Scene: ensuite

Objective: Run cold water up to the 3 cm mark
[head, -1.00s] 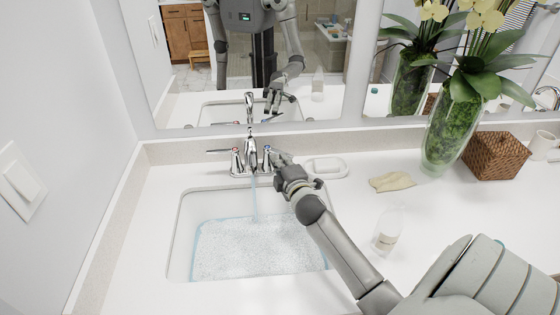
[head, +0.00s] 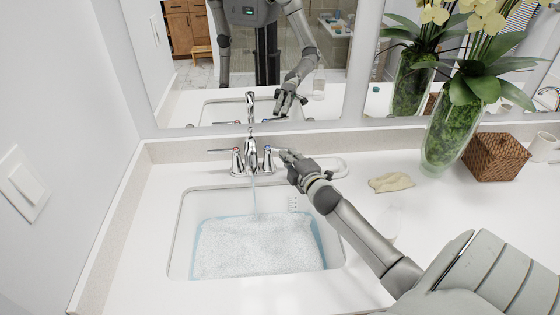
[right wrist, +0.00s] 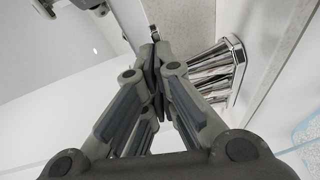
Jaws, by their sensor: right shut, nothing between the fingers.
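The chrome faucet (head: 251,155) stands behind the white sink basin (head: 180,235). It has a red-marked handle (head: 236,160) on the left and a blue-marked handle (head: 267,157) on the right. A thin water stream (head: 254,192) runs from the spout into the pooled water (head: 255,245). Small dark scale marks (head: 293,203) show on the basin's back wall, just above the water's far edge; their numbers are too small to read. My right gripper (head: 283,155) is shut and empty beside the blue-marked handle; contact is unclear. Its closed fingers (right wrist: 156,75) also show in the right wrist view.
A soap dish (head: 340,168) sits behind my right wrist. A tan cloth (head: 391,182), a glass vase (head: 445,140) and a wicker box (head: 497,156) stand to the right. The mirror (head: 330,60) closes the back.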

